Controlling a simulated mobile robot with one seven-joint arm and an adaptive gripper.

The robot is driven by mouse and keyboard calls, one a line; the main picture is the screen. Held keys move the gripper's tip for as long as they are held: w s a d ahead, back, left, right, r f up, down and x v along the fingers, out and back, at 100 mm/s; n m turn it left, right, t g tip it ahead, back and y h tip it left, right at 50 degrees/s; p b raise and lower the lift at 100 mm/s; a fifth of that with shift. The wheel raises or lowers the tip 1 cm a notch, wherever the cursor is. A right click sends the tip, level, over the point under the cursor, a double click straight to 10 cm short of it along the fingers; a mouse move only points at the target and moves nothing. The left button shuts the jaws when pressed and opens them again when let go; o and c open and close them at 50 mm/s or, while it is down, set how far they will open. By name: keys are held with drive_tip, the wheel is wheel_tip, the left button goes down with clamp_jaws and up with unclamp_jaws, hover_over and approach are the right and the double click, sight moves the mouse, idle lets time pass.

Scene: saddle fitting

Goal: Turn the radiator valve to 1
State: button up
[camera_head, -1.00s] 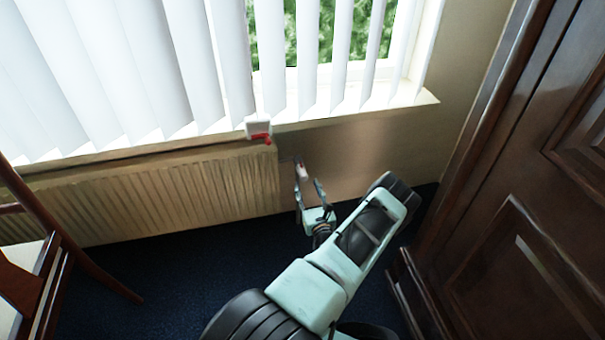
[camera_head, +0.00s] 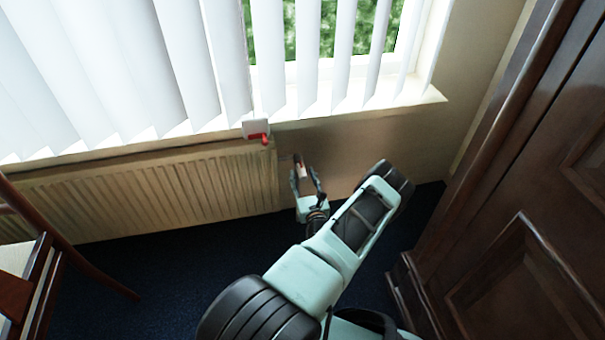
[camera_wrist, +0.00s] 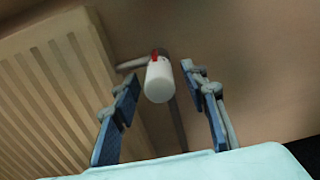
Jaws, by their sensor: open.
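The radiator valve is a white cylindrical knob (camera_wrist: 158,82) with a red mark at its far end, on a pipe beside the radiator (camera_wrist: 50,90). In the head view the valve (camera_head: 303,172) is small, at the right end of the radiator (camera_head: 150,190). My gripper (camera_wrist: 160,92) is open in the wrist view, with one blue finger on each side of the knob's line. The knob shows between the fingertips; I cannot tell how deep it lies between them. In the head view my gripper (camera_head: 305,172) is at the valve. No numbers on the knob are readable.
A white and red item (camera_head: 257,130) is on the sill above the radiator's right end. A dark wooden cabinet (camera_head: 530,230) stands at right. A wooden chair (camera_head: 60,250) is at left. Blue carpet (camera_head: 160,285) lies clear between.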

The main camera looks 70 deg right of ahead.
drive_tip(key=shift+c, duration=0.2)
clamp_jaws()
